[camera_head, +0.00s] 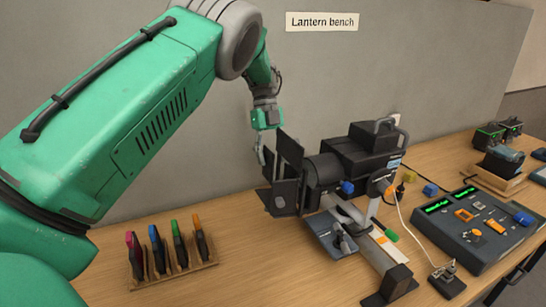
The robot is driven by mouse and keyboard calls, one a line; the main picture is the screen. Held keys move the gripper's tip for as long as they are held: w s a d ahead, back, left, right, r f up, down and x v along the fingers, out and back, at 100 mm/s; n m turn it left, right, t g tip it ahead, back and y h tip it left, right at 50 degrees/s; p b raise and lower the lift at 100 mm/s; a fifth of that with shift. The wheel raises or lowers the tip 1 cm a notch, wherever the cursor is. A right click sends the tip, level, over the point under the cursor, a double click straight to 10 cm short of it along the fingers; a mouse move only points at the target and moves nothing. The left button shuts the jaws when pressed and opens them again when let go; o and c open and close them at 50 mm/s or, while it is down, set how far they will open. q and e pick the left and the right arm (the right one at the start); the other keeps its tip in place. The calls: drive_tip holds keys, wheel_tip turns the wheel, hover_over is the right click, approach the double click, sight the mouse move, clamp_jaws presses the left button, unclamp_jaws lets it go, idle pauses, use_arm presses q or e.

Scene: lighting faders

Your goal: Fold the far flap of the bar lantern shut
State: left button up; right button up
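The black bar lantern (350,160) stands on a metal bar on the bench, its front turned to the left. Dark flaps stand out around its front: an upper flap (290,151) is tilted up, and a lower near flap (283,196) hangs at the front. A narrow dark flap (268,163) on the far side is partly covered by the others. My green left arm reaches in from the left, and my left gripper (264,150) points down beside the far-side flap. Its fingertips are small and partly hidden, so touch and opening are unclear. My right gripper is out of view.
A wooden rack (178,274) with several coloured-tab pieces stands at the front left. A fader console (478,227) sits to the right, with a cable and a small box (447,279) before it. Other devices (500,160) stand behind. A grey wall panel rises behind the lantern.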

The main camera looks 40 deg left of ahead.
use_arm(q)
drive_tip(key=v, duration=1.2)
drive_tip(key=shift+w, duration=0.15)
drive_tip(key=shift+a+f, duration=0.1)
drive_tip(key=shift+f, duration=0.1)
